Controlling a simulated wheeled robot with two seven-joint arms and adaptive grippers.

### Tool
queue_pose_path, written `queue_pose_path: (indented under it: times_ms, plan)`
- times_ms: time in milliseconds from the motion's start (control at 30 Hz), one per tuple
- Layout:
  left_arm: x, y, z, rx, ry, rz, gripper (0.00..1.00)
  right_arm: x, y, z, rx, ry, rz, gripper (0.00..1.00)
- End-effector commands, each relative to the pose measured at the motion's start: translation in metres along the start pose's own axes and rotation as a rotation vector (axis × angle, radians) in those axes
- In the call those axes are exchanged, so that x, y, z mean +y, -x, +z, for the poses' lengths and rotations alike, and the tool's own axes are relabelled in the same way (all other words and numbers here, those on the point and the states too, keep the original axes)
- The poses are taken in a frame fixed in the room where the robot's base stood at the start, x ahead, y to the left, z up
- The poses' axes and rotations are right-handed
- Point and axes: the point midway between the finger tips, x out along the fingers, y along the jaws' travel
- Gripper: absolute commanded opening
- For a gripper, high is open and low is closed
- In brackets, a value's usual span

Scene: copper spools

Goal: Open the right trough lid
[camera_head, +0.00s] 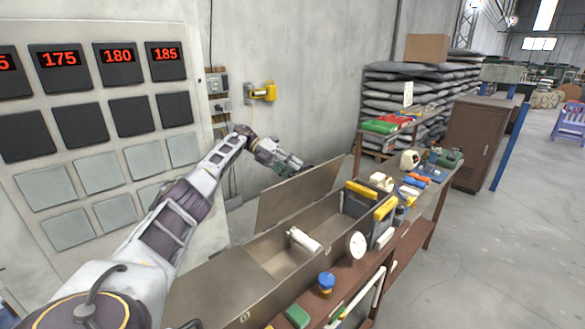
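The long metal trough (283,262) runs along the bench at the lower middle. Its right lid (298,196) stands raised on the far side, tilted up, so the right part is open. A white cylinder (304,240) lies inside or at the rim there. The left cover (215,287) lies flat and closed. My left arm reaches in from the lower left, and my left gripper (292,163) is behind and above the raised lid's upper edge. Whether it touches the lid, and whether its fingers are open, cannot be told. My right gripper is out of view.
Yellow-topped dark boxes (362,192) stand at the trough's right end. A white round spool (356,244), a blue jar (326,283) and a green block (297,316) sit along the front edge. A panel with red numbers (118,57) fills the left.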

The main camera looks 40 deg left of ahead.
Motion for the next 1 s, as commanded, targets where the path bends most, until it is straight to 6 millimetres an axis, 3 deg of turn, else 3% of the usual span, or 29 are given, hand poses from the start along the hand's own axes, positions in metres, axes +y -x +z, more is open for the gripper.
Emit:
queue_pose_path:
  times_ms: [567, 1000]
  plan:
    - [-0.005, 0.002, 0.002, -0.004, -0.003, -0.002, 0.34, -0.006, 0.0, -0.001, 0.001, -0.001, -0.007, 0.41]
    - [-0.045, 0.021, 0.009, -0.005, -0.006, -0.002, 0.34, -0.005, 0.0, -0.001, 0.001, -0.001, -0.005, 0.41]
